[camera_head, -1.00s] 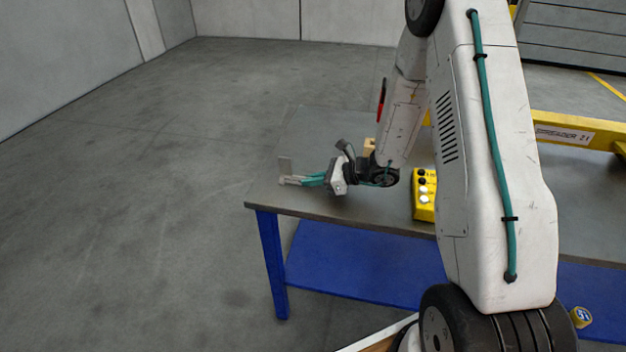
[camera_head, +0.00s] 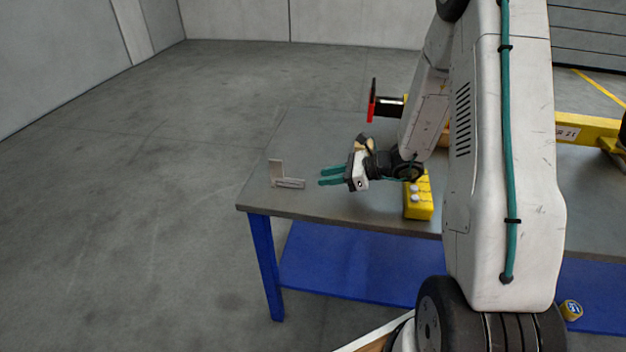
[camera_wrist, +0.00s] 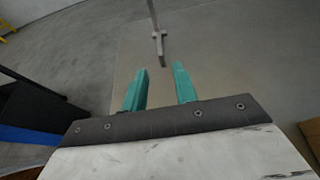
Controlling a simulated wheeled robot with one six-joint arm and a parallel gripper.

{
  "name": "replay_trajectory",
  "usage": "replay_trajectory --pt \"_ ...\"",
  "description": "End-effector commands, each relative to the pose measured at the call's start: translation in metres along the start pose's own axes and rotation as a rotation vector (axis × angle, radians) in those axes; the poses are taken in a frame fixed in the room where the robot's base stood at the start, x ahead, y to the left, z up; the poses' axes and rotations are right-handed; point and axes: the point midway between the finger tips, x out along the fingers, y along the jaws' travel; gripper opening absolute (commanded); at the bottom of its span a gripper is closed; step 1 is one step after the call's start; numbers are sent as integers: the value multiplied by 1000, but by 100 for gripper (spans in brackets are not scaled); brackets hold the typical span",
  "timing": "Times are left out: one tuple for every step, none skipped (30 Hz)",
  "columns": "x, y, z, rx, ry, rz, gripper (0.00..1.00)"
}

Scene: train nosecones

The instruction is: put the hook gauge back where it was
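The hook gauge (camera_head: 290,183) is a small grey L-shaped metal piece. It stands on the grey table top near the left end, one arm upright and one lying flat. It also shows in the wrist view (camera_wrist: 158,42), just beyond the fingertips. My gripper (camera_head: 322,177) has two teal fingers and is just to the right of the gauge, apart from it. In the wrist view my gripper (camera_wrist: 160,71) is open, with nothing between its fingers.
A yellow box with buttons (camera_head: 420,203) is on the table below my wrist. A red and black object (camera_head: 386,105) stands farther back. A yellow beam (camera_head: 580,128) lies at the right. The table's left end around the gauge is otherwise clear.

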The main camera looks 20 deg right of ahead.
Motion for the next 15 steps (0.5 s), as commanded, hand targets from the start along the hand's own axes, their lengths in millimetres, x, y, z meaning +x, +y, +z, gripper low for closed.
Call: replay_trajectory --pt "-11 -1 0 0 0 -4 29" --pt "-16 -1 0 0 0 -4 29" --pt "-22 0 0 0 -1 -3 29" --pt "-26 -1 0 0 -1 -3 29" --pt "-29 0 0 0 -1 -3 29" --pt "-33 0 0 0 -1 -2 29" --pt "-35 0 0 1 0 -2 29" --pt "-37 0 0 -1 0 0 29" --pt "-39 1 2 -9 1 5 29" --pt "-40 3 6 -22 3 14 29" --pt "-40 6 11 -40 6 25 29" --pt "-40 12 20 -76 12 50 29" --pt "-40 18 29 -111 18 72 29" --pt "-40 25 39 -153 25 100 29" --pt "-40 38 54 -218 38 146 29"
